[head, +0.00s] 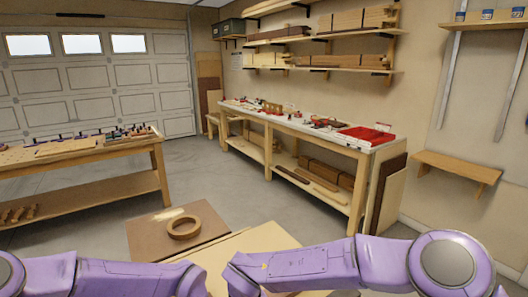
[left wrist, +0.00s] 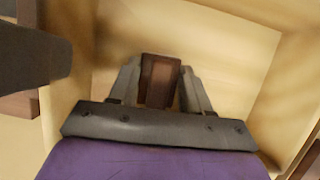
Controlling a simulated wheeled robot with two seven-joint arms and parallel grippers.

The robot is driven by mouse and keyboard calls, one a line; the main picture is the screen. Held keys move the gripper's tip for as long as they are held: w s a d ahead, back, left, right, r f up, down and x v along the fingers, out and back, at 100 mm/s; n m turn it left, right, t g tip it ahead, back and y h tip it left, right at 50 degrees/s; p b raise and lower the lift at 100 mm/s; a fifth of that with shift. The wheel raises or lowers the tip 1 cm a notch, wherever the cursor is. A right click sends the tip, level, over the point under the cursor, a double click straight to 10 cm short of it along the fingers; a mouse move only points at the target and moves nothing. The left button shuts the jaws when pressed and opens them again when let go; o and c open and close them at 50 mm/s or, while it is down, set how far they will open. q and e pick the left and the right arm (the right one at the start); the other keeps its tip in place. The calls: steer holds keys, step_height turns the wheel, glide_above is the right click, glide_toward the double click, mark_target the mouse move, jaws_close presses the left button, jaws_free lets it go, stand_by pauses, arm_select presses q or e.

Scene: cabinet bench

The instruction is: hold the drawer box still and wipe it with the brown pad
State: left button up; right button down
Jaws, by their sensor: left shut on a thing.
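The drawer box (left wrist: 235,60) is a pale wooden box with raised walls, seen from close above in the left wrist view. My left gripper (left wrist: 160,85) is over its inside, with its two grey fingers on either side of the brown pad (left wrist: 160,78). It is shut on the pad. Whether the pad touches the wood, I cannot tell. A dark grey part (left wrist: 30,55), perhaps of my right gripper, reaches in at the left by the box wall; its jaws do not show. In the head view both purple arms run along the bottom, and both grippers are out of frame.
In the head view a brown board (head: 170,240) with a tan ring (head: 184,227) on it lies just beyond my arms. A pale wooden surface (head: 245,245) is beside it. A workbench (head: 80,180) stands at left and a long bench (head: 300,130) at the back wall, with open floor between.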

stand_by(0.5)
arm_select(q)
steer(key=shift+s+a, duration=0.55)
steer(key=shift+a, duration=0.25)
steer(key=shift+s+a, duration=0.55)
steer(key=shift+a, duration=0.2)
